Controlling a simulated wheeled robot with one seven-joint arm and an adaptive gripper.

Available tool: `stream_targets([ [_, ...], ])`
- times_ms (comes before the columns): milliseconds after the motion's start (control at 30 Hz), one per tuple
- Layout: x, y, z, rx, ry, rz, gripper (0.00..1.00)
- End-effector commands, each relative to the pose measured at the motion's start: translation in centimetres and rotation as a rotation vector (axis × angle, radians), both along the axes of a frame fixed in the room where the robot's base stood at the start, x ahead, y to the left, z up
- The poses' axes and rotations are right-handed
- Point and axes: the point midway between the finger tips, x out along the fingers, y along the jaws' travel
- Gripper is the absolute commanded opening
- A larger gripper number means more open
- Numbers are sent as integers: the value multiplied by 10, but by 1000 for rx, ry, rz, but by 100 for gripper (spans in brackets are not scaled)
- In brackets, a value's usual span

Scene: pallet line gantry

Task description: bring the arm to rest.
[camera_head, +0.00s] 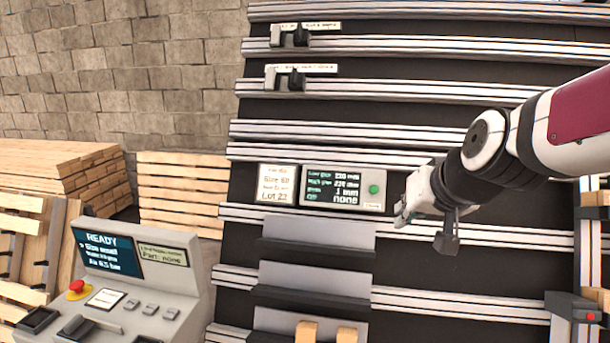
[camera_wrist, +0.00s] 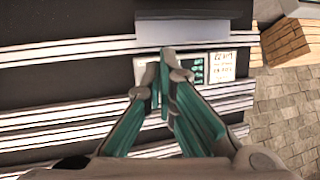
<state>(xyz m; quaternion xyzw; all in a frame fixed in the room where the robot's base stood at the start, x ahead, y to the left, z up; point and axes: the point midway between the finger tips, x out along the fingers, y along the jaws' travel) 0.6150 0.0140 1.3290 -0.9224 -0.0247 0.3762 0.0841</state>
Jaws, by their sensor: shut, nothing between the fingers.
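My arm reaches in from the right of the head view, and my gripper (camera_head: 402,217) is at its end, in front of the dark slatted panel (camera_head: 440,115). My gripper is just right of the display with the green button (camera_head: 343,188). In the wrist view my gripper's teal fingers (camera_wrist: 164,62) come together at the tips with nothing held between them. The display shows behind the fingertips there, partly hidden by them. I cannot tell how far the fingertips are from the panel.
A white label card (camera_head: 277,184) is left of the display. Grey shelves (camera_head: 315,275) are below, with wooden blocks (camera_head: 306,331) at the bottom. A control console (camera_head: 140,275) reading READY stands at lower left. Wooden pallets (camera_head: 180,192) stand by the brick wall (camera_head: 120,70).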

Motion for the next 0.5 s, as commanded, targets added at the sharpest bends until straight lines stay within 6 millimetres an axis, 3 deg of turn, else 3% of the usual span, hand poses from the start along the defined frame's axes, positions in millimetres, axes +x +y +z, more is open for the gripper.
stream_targets([
  [300,-128,-1,-8,-66,169,66,0],
  [500,-188,-10,-23,-138,262,56,0],
])
